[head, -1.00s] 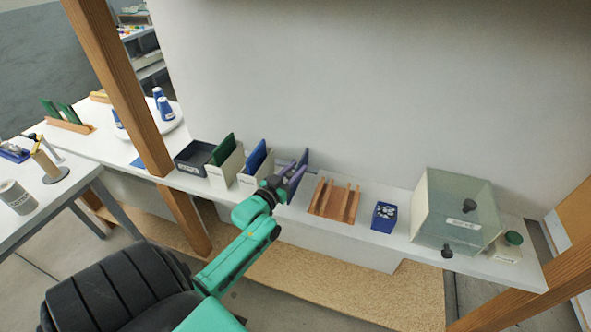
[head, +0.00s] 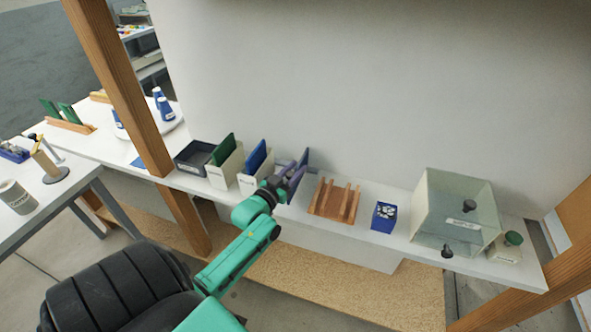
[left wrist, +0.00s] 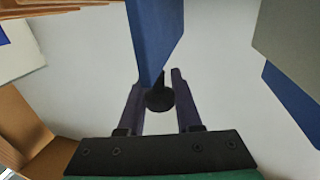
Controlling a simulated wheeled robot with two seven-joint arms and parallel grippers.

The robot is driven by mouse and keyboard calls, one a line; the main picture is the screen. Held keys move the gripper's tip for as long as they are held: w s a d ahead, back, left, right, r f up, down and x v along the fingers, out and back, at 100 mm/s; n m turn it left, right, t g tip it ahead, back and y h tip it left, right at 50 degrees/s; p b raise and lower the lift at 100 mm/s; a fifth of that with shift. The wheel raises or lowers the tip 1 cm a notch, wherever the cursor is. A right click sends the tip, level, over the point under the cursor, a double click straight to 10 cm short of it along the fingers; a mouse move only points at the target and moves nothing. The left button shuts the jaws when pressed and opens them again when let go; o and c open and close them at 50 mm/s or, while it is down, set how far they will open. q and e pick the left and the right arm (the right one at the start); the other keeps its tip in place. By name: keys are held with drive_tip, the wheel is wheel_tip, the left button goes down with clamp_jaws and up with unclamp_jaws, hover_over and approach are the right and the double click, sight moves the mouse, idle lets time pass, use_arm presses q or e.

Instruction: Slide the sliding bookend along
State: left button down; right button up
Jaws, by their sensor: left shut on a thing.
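The sliding bookend is an upright blue plate (head: 304,157) on the white shelf in the head view, right of the blue folder. The left wrist view shows its blue plate (left wrist: 155,35) and a black knob (left wrist: 160,98) at its near edge. My left gripper (head: 292,172) is at this plate. In the left wrist view its purple fingers (left wrist: 160,88) stand on both sides of the knob, shut on it. The bookend's foot is hidden behind the gripper in the head view. My right gripper is not in view.
Left of the bookend stand cream holders with a blue folder (head: 256,156) and a green folder (head: 223,150), and a dark tray (head: 192,168). To its right are a wooden rack (head: 333,212), a blue box (head: 384,225) and a clear-fronted case (head: 440,200). A wooden post (head: 130,90) rises at left.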

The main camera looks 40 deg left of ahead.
use_arm(q)
drive_tip(key=shift+s+a+f, duration=0.1)
drive_tip(key=shift+s+a, duration=0.05)
drive_tip(key=shift+a, duration=0.2)
drive_tip(key=s+a+b, duration=0.1)
drive_tip(key=s+a, duration=0.1)
drive_tip(key=a, duration=0.4)
drive_tip(key=c, duration=0.6)
unclamp_jaws()
drive_tip(key=shift+s+d, duration=0.1)
drive_tip(key=s+d+b, duration=0.1)
drive_tip(key=s+b, duration=0.1)
drive_tip(key=s, duration=1.2)
drive_tip(key=shift+s, duration=0.2)
drive_tip(key=shift+c, duration=0.3)
